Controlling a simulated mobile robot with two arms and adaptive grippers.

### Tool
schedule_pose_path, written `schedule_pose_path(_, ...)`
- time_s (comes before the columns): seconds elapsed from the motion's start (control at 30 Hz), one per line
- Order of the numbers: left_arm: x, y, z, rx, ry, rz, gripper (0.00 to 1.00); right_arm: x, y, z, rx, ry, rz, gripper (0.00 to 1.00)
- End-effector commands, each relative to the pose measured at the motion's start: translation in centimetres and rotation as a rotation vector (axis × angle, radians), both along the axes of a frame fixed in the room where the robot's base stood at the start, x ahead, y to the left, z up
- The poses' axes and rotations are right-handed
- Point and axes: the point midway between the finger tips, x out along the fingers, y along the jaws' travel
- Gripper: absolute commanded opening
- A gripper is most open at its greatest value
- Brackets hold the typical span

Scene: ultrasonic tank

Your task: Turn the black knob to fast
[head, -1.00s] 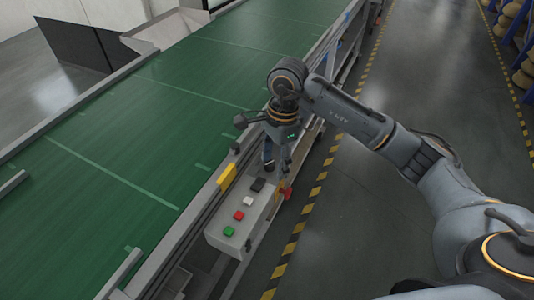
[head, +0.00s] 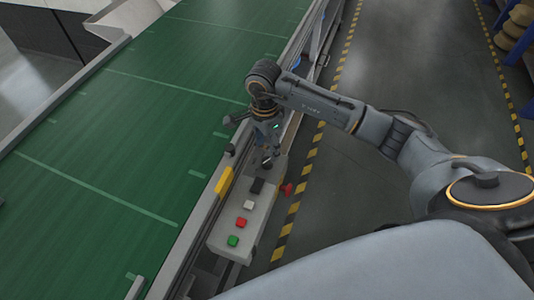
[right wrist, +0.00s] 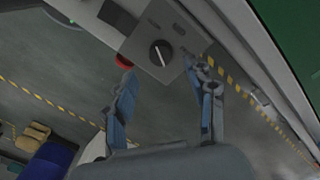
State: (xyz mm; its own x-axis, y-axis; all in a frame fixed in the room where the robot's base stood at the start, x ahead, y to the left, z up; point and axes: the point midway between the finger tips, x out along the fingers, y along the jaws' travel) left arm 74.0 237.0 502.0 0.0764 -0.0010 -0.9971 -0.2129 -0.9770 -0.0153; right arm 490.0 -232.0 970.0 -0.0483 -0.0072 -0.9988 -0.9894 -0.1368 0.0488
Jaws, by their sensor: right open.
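The black knob (right wrist: 160,53) is round with a white pointer line and sits on the grey control box (right wrist: 143,42). In the head view the knob (head: 266,162) is small, at the far end of the box (head: 232,226), partly crowded by my gripper. My right gripper (right wrist: 164,70) is open and empty. Its two blue-grey fingers are spread, one on each side of the knob in the right wrist view, with no clear contact. In the head view my right gripper (head: 268,148) is over the knob end of the box. The scale marks by the knob are too small to read.
The box also carries a black rectangular part (head: 257,186), a white button (head: 249,204), a red button (head: 242,222) and a green button (head: 233,240). A red knob-like part (head: 287,189) sticks out from its side. The green conveyor (head: 120,140) lies left; open floor lies right.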

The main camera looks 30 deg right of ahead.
Motion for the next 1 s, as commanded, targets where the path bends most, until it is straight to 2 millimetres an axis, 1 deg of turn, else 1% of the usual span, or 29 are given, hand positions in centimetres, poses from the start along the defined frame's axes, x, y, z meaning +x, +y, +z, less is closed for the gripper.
schedule_pose_path(0.03,0.1,0.0,0.6,0.000,-0.001,0.000,0.64,-0.2,0.0,-0.9,0.001,0.006,-0.001,0.55)
schedule_pose_path(0.1,0.4,0.0,1.0,0.000,-0.005,0.000,0.64,-0.3,0.1,-2.2,0.001,0.006,-0.001,0.55)
schedule_pose_path(0.2,1.1,0.0,1.4,-0.001,-0.014,-0.001,0.64,-0.3,0.0,-3.8,0.002,0.003,-0.001,0.55)
schedule_pose_path(0.3,1.7,-0.1,1.7,-0.002,-0.024,-0.001,0.64,-0.3,0.0,-4.9,0.002,0.002,-0.001,0.55)
schedule_pose_path(0.47,1.9,-0.1,1.8,-0.003,-0.026,-0.001,0.64,-0.3,0.0,-5.8,0.000,0.000,0.000,0.55)
schedule_pose_path(0.7,1.5,-0.1,1.8,-0.002,-0.021,-0.001,0.64,-0.3,0.0,-5.9,0.000,-0.001,0.000,0.55)
schedule_pose_path(0.73,1.5,-0.1,1.7,-0.002,-0.020,-0.001,0.64,-0.3,0.0,-5.9,0.000,-0.001,0.000,0.53)
schedule_pose_path(0.8,1.4,-0.1,1.7,-0.002,-0.019,-0.001,0.64,-0.3,0.0,-5.9,0.000,-0.001,0.000,0.39)
schedule_pose_path(0.87,1.3,-0.1,1.7,-0.002,-0.018,-0.001,0.64,-0.3,0.0,-5.9,0.000,-0.001,0.000,0.27)
schedule_pose_path(0.9,1.2,-0.1,1.7,-0.002,-0.017,-0.001,0.64,-0.3,0.0,-5.9,0.000,-0.001,0.000,0.19)
schedule_pose_path(1.0,1.1,-0.1,1.7,-0.002,-0.015,-0.001,0.64,-0.3,0.0,-5.8,0.000,-0.001,0.000,0.01)
